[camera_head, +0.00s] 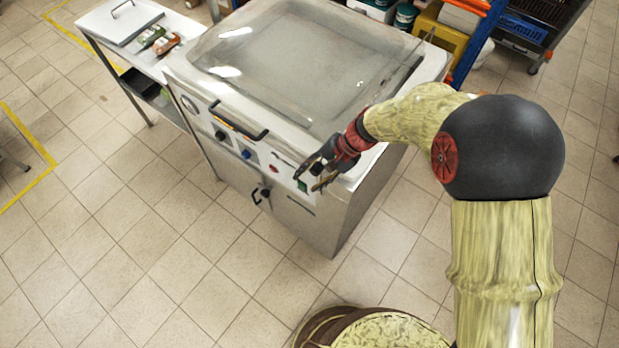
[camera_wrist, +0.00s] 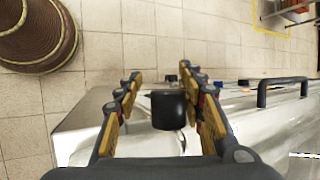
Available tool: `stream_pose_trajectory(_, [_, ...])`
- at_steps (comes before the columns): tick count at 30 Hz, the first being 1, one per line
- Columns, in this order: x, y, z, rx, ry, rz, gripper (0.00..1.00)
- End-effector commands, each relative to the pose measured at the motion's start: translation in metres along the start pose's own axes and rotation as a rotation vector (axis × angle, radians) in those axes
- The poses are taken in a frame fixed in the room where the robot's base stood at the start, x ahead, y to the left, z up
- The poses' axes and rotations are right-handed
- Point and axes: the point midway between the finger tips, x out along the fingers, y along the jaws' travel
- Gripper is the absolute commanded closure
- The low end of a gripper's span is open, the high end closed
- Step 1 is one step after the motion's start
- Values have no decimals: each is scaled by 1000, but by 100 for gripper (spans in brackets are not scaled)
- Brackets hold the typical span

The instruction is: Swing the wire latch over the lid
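A steel machine (camera_head: 207,111) stands at the upper middle of the head view, with a large clear domed lid (camera_head: 297,60). The lid looks closed. A black bar handle on its front shows in the head view (camera_head: 238,121) and in the wrist view (camera_wrist: 282,88). My gripper (camera_head: 316,180) is at the machine's front right corner. In the wrist view my gripper (camera_wrist: 160,80) has its fingers apart. A black cylindrical piece (camera_wrist: 168,109) appears between them, and I cannot tell whether they touch it. I cannot make out a wire latch.
A side table (camera_head: 97,22) with a steel lid and packets stands at left. A round brown stool-like object (camera_wrist: 38,35) shows in the wrist view. A yellow crate (camera_head: 443,42) and shelving stand behind at right. The tiled floor (camera_head: 150,240) in front is clear.

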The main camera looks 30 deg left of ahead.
Motion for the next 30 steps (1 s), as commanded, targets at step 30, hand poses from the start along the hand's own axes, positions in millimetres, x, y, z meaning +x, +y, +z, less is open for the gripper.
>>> stream_pose_trajectory(30, [-114, 0, -1, 1, 0, 1, 61])
